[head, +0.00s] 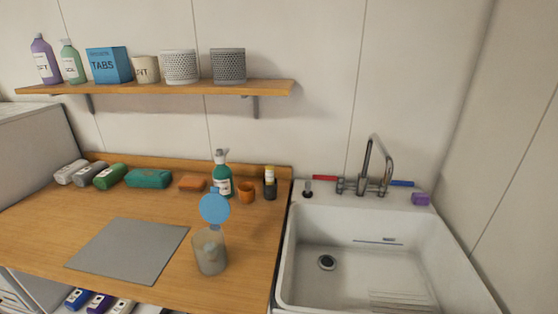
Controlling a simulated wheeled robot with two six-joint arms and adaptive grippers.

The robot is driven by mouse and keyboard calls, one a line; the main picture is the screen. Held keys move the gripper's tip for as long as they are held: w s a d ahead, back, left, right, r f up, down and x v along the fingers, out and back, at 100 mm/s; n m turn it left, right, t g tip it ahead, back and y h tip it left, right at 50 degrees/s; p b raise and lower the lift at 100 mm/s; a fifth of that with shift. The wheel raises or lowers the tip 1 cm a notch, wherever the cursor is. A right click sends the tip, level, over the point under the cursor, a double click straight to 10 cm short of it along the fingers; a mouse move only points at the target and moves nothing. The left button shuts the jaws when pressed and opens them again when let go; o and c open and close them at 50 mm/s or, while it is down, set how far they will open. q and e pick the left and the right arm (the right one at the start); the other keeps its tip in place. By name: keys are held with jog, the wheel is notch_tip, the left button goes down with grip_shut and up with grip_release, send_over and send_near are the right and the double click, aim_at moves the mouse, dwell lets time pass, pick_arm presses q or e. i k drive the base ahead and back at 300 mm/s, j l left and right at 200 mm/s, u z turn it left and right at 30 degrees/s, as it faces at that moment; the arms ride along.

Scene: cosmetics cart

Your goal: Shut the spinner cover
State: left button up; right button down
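A greyish see-through container (210,254) stands upright on the wooden counter, near its front right, in the head view. A round blue cover (214,208) stands raised at the container's back rim, so the top looks open. These look like the spinner and its cover. Neither of my grippers shows in the head view, so nothing is seen touching the container or the cover.
A grey mat (128,251) lies left of the container. Behind it stand a green pump bottle (222,178), an orange cup (246,192) and a dark holder (270,188). A white sink (365,262) is to the right. A shelf (160,88) hangs above.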

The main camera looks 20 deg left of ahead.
aim_at(214, 207)
jog(key=u, duration=1.25)
jog(key=j, duration=0.35)
jog(key=k+u, duration=0.05)
